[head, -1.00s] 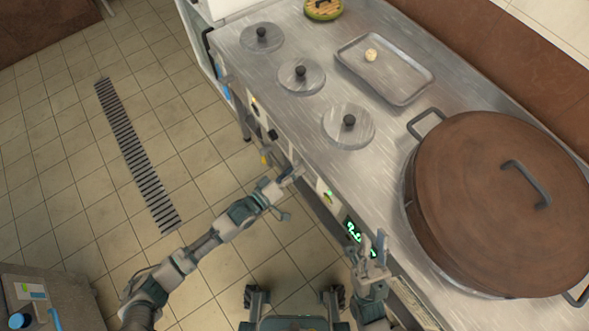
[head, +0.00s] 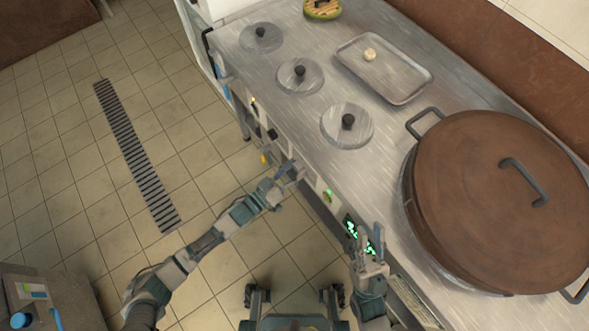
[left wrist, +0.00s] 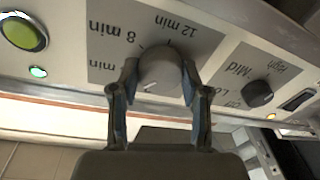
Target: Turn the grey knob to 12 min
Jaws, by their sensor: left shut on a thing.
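The grey knob (left wrist: 160,72) is on the light control panel in the left wrist view, where the picture is upside down. My left gripper (left wrist: 160,80) is shut on it, one finger on each side. The labels "12 min" (left wrist: 182,26) and "8 min" (left wrist: 130,34) are printed around the knob. I cannot clearly tell which mark the knob points at. In the head view my left gripper (head: 287,173) is at the counter's front panel and hides the knob. My right gripper (head: 370,240) is open and empty, near the green display (head: 358,234).
A black knob (left wrist: 257,93) with heat labels and a green button (left wrist: 22,33) flank the grey knob. A large brown-lidded pot (head: 480,190), a metal tray (head: 410,93) and several round lids (head: 340,135) are on the counter.

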